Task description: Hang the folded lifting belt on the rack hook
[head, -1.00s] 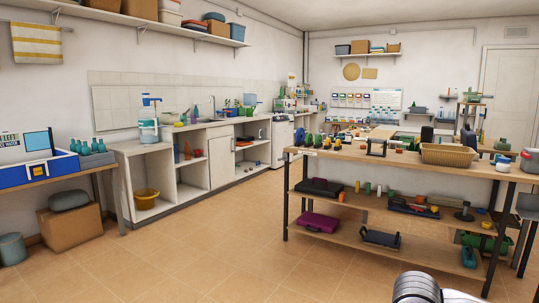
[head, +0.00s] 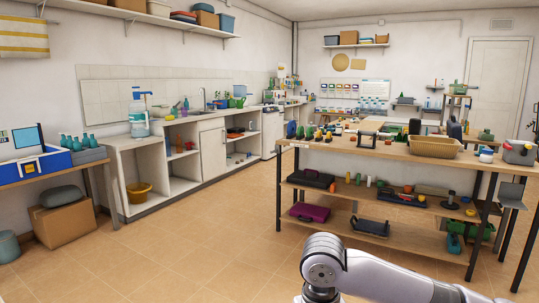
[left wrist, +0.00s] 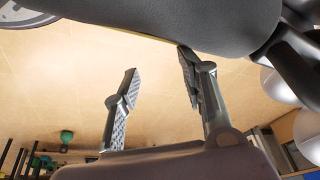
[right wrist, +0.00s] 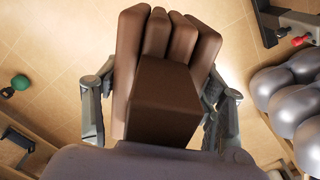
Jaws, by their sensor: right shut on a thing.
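The folded lifting belt (right wrist: 168,32) is brown, with several thick folds side by side, in the right wrist view. My right gripper (right wrist: 160,85) is shut on it, with a finger along each side. A brown block-like part (right wrist: 165,95) is nearest the camera. My left gripper (left wrist: 157,62) shows in the left wrist view with its fingers apart and nothing between them. A dark rounded shape fills the top of that view. In the head view neither gripper shows. I cannot make out the rack hook in any view.
A wooden workbench (head: 345,152) with lower shelves stands at right in the head view. A sink counter (head: 125,152) and a blue bin (head: 30,165) are at left. The tiled floor (head: 200,250) between them is clear. A small green round object (right wrist: 20,82) lies left in the right wrist view.

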